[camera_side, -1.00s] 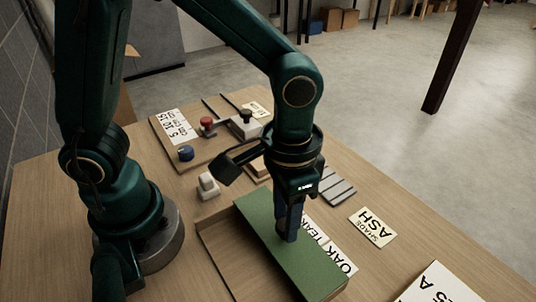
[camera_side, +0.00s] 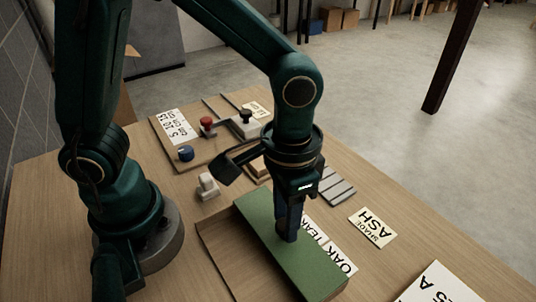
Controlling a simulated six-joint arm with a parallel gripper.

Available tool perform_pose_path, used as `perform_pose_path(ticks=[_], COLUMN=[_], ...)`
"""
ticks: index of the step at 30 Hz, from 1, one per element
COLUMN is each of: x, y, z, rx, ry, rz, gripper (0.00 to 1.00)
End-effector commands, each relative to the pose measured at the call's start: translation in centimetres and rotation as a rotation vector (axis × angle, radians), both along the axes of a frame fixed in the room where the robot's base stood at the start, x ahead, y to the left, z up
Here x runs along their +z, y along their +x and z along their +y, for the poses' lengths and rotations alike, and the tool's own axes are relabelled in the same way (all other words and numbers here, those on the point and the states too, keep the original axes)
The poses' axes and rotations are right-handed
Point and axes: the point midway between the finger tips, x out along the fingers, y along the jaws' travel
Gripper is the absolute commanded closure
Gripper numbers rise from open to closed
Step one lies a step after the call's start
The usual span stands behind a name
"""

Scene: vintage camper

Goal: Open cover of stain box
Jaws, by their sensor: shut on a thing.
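The stain box (camera_side: 217,262) is a shallow wooden box on the table in front of my base. Its green cover (camera_side: 305,262) lies over the right part of it, and the left part of the box shows uncovered. My gripper (camera_side: 288,236) points straight down at the upper middle of the cover. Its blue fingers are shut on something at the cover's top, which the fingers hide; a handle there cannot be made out. The inside of the box under the cover is hidden.
Labels reading OAK and TEAK (camera_side: 333,252) lie right of the cover, with an ASH card (camera_side: 372,227) beyond. A white block (camera_side: 207,186), a blue knob (camera_side: 186,153), a red button (camera_side: 207,123) and grey strips (camera_side: 337,187) stand behind. The table's right side has free room.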

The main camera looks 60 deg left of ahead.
Motion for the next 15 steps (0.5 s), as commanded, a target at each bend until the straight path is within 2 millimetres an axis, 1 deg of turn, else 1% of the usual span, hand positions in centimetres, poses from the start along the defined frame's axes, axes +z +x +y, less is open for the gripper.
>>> perform_pose_path(ticks=[2, 5, 12, 15], x=[0.1, 0.2, 0.2, 0.2], y=[-0.1, -1.1, -5.4, -6.7], z=[0.0, -0.1, -0.1, -0.1], rx=[0.0, -0.003, -0.006, -0.003], ry=[0.0, 0.0, -0.002, -0.003], rz=[-0.001, -0.001, -0.003, -0.002], gripper=[1.0, 1.0, 1.0, 1.0])
